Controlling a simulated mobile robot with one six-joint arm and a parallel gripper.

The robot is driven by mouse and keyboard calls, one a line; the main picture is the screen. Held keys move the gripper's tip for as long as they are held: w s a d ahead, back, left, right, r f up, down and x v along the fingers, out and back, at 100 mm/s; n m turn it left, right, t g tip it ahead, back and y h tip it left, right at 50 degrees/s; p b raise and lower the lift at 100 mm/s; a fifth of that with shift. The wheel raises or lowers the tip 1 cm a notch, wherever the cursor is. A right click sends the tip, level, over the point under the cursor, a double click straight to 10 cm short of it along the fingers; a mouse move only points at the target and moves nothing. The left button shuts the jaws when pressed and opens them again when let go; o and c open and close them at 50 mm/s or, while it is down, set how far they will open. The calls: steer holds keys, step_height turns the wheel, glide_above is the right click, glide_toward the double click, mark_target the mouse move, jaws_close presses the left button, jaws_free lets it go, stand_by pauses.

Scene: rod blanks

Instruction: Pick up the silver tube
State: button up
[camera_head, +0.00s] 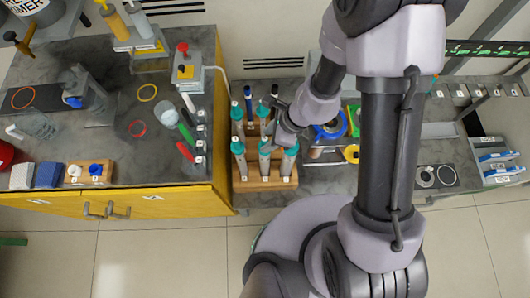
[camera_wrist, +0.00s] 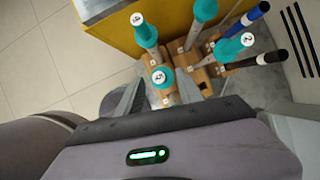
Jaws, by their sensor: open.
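Several silver tubes with numbered teal caps stand upright in a wooden rack (camera_head: 268,184), in the middle of the head view. One silver tube (camera_wrist: 162,78) shows in the wrist view between the two grey fingers of my gripper (camera_wrist: 160,90), its cap toward the camera. The fingers stand apart on either side of it, and I cannot tell whether they touch it. Other teal-capped silver tubes (camera_wrist: 145,34) stand close by. In the head view my gripper (camera_head: 278,122) is over the rack and partly hides the tubes behind it. Which tube is meant is unclear.
Tubes with dark blue (camera_wrist: 256,14) and black caps share the rack. A yellow cabinet (camera_head: 150,203) with a cluttered grey top stands left of it. A blue tape ring (camera_head: 332,127) lies to the right, partly behind my arm. Tiled floor is free in front.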

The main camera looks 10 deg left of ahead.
steer(key=x, duration=0.2)
steer(key=shift+a+f+b, duration=0.2)
steer(key=shift+f+b, duration=0.15)
steer(key=shift+b, duration=0.05)
steer(key=shift+r, duration=0.1)
jaws_close()
stand_by(0.9)
